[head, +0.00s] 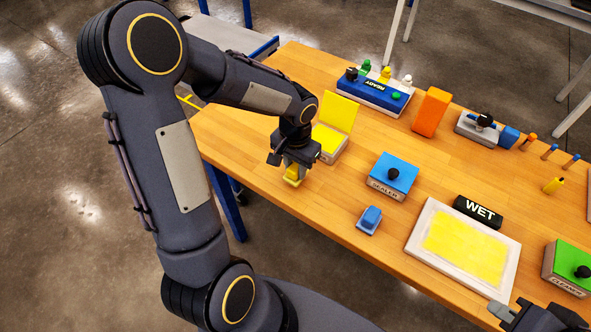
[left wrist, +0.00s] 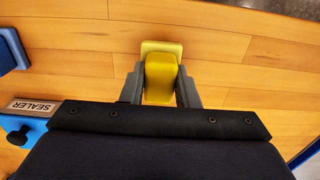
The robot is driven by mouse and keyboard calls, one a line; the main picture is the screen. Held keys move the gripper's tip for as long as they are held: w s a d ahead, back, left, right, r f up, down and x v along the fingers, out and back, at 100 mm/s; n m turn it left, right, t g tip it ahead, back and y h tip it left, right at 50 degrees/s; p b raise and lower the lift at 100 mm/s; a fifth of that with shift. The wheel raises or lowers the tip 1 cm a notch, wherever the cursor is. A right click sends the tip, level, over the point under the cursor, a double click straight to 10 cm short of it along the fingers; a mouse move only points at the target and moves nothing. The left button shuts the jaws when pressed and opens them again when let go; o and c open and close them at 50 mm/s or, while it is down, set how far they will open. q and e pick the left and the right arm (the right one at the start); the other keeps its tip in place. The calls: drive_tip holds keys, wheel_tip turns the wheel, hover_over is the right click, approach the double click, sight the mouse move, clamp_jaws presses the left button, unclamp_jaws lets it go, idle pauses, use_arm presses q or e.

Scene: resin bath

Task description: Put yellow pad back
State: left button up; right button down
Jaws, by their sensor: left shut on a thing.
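The yellow pad (head: 292,174) is near the table's front edge, below and left of the open yellow box. My left gripper (head: 292,165) points down and is shut on the pad. In the left wrist view, the yellow pad (left wrist: 161,80) sits between the two grey fingers, with a paler yellow plate (left wrist: 160,47) under or beyond it. I cannot tell whether that plate rests on the table. The yellow box (head: 330,142) has its yellow lid (head: 341,112) raised. My right gripper (head: 522,314) is partly seen at the lower right; its opening is unclear.
A blue pad (head: 370,217) stands near the front edge. The blue SEALER box (head: 392,175) is shut. A white-framed tray (head: 425,215) with a yellow surface lies beside the black WET sign (head: 478,212). The green CLEANER box (head: 570,265), orange block (head: 430,112) and READY stand (head: 374,92) are around.

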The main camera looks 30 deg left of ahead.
use_arm(q)
drive_tip(key=shift+f, duration=1.05)
drive_tip(key=shift+f, duration=0.2)
drive_tip(key=o, duration=0.9)
drive_tip(key=shift+r, duration=0.1)
